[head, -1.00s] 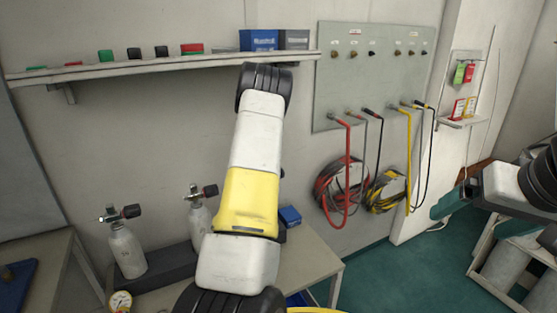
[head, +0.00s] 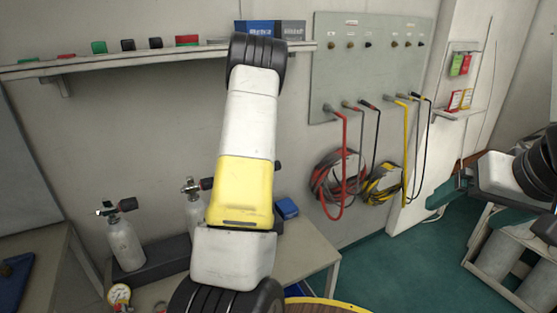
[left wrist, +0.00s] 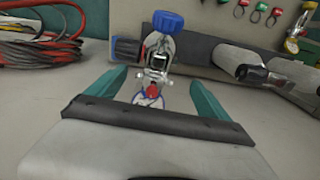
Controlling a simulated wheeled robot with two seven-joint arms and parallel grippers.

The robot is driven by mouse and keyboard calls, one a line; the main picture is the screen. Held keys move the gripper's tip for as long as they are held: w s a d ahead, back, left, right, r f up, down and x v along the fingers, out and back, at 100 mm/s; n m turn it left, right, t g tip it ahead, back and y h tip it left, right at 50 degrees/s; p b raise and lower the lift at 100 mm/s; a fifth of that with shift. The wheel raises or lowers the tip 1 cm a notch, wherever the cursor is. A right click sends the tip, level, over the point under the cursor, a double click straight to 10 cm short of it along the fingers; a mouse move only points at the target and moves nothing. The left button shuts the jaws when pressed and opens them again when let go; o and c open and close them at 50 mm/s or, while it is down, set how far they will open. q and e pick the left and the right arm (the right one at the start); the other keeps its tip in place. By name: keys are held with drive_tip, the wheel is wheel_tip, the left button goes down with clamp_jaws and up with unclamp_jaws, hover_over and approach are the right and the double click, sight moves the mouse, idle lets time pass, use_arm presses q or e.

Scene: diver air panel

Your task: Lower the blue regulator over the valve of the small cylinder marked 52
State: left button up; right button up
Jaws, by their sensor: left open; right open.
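In the left wrist view a metal fitting with a blue knob, which looks like the blue regulator (left wrist: 168,22), stands just beyond my left gripper (left wrist: 160,88). It has a dark side knob with blue, a red button and a blue-rimmed gauge low down. My left gripper is open, its teal fingers on either side of the fitting's lower part; contact cannot be told. In the head view two pale small cylinders with valves stand on the bench, one at left (head: 125,246) and one partly behind my arm (head: 194,214). No 52 is readable. My right gripper (head: 452,192) is open and empty at the right.
A shelf (head: 150,65) with small boxes runs along the wall. A panel (head: 365,75) with red, black and yellow hoses hangs beside it. A gauge (head: 120,293) and a blue box (head: 287,208) are on the bench. Large grey cylinders (head: 490,255) stand in a rack at right.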

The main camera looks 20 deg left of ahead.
use_arm(q)
drive_tip(key=s+d+r, duration=0.1)
drive_tip(key=s+d, duration=0.6)
drive_tip(key=s, duration=0.4)
drive_tip(key=shift+s, duration=0.15)
drive_tip(key=shift+r, duration=0.2)
